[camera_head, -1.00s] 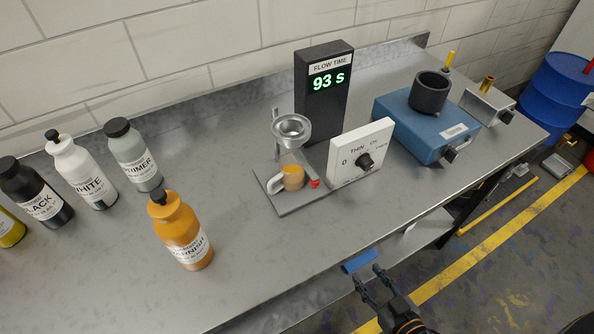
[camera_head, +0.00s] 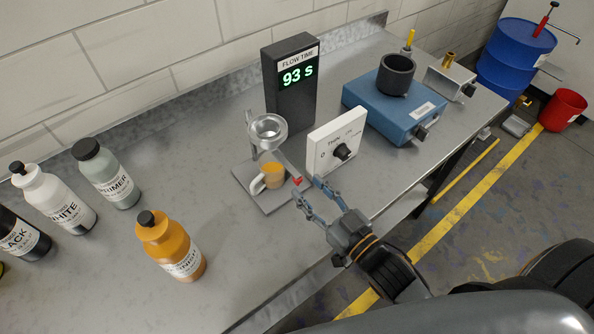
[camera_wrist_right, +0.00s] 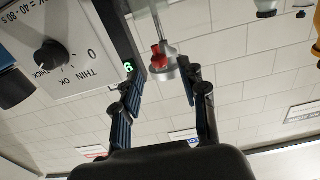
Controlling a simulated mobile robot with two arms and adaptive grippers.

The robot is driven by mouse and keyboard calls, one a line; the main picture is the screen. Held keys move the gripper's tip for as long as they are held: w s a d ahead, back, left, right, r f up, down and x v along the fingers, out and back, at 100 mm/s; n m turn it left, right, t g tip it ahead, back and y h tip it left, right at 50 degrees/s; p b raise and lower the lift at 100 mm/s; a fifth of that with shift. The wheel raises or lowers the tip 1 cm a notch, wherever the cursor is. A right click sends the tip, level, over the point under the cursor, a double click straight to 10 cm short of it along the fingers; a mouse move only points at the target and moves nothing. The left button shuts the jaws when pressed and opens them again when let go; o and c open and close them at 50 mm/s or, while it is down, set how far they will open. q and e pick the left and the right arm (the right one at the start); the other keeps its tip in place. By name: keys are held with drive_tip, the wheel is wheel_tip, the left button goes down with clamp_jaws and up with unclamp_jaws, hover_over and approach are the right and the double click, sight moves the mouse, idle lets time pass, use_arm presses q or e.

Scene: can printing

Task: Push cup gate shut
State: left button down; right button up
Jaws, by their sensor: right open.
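The flow cup (camera_head: 267,128), a metal funnel on a stand, is above a small metal base plate (camera_head: 283,199). Its red gate tab (camera_head: 297,181) shows at the right side of the stand, and in the right wrist view the red tab (camera_wrist_right: 158,56) lies between the fingertips, farther ahead. A mug (camera_head: 258,184) with orange contents stands under the cup. My right gripper (camera_head: 309,188) is open, close to the right of the red tab; contact cannot be told. It also shows open in the right wrist view (camera_wrist_right: 160,74). My left gripper is out of view.
A dark timer (camera_head: 290,95) reading 93 s is behind the cup. A blue device (camera_head: 395,108) is at the right. Orange (camera_head: 170,247), white and grey bottles stand at the left.

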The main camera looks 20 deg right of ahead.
sight(301, 181)
drive_tip(key=shift+p+x, duration=0.55)
drive_tip(key=shift+x, duration=2)
